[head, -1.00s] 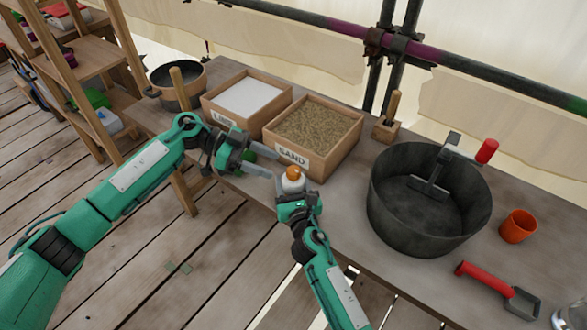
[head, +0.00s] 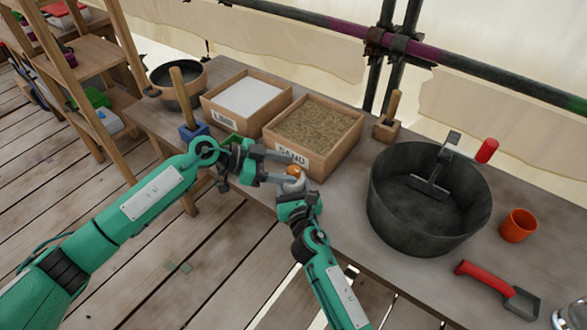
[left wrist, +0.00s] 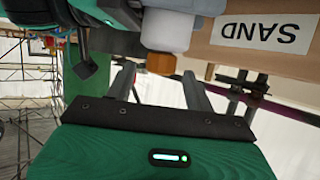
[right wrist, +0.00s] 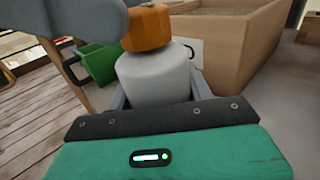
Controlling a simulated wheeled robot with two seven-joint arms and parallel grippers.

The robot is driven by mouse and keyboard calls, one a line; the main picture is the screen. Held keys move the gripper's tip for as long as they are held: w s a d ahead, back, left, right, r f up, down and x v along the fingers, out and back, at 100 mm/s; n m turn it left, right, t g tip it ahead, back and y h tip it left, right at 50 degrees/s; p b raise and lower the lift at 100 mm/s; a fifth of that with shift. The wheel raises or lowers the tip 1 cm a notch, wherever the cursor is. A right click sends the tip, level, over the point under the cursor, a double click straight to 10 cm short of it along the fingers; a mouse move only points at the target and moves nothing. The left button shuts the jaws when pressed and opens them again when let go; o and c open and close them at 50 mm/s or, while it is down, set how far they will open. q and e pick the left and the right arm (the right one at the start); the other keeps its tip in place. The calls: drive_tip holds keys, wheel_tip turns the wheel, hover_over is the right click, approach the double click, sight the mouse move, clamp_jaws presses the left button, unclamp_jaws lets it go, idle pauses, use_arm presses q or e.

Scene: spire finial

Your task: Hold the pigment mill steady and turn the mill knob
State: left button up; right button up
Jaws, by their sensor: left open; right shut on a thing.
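The pigment mill has a pale grey-white body (right wrist: 155,80) and an orange knob (right wrist: 143,27) on top. In the head view the mill body (head: 291,184) and its knob (head: 295,171) are in front of the sand box. My right gripper (head: 296,193) is shut on the mill body, which looks upright. My left gripper (head: 281,167) is open, coming from the left at knob height. In the left wrist view the knob (left wrist: 161,63) appears between its fingertips; I cannot tell whether they touch it. The lower mill body is partly hidden by the right gripper.
The sand box (head: 325,135) stands just behind the mill, with the lime box (head: 243,97) to its left. A large dark tub (head: 400,215) is to the right. A blue block with a wooden handle (head: 187,115) stands behind my left arm.

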use_arm(q)
drive_tip(key=shift+x, duration=1.45)
drive_tip(key=shift+c, duration=0.4)
drive_tip(key=c, duration=0.9)
drive_tip(key=shift+m+g, duration=0.3)
drive_tip(key=m+g, duration=0.2)
drive_tip(key=g, duration=0.1)
drive_tip(key=shift+w+m, duration=0.1)
drive_tip(key=shift+m, duration=0.3)
drive_tip(key=m+g+y, duration=0.2)
drive_tip(key=m+g, duration=0.2)
drive_tip(key=g, duration=0.1)
drive_tip(key=shift+m, duration=0.3)
drive_tip(key=m+g+y, duration=0.5)
drive_tip(key=m, duration=0.1)
drive_tip(key=shift+f+y, duration=0.15)
drive_tip(key=shift+y, duration=0.15)
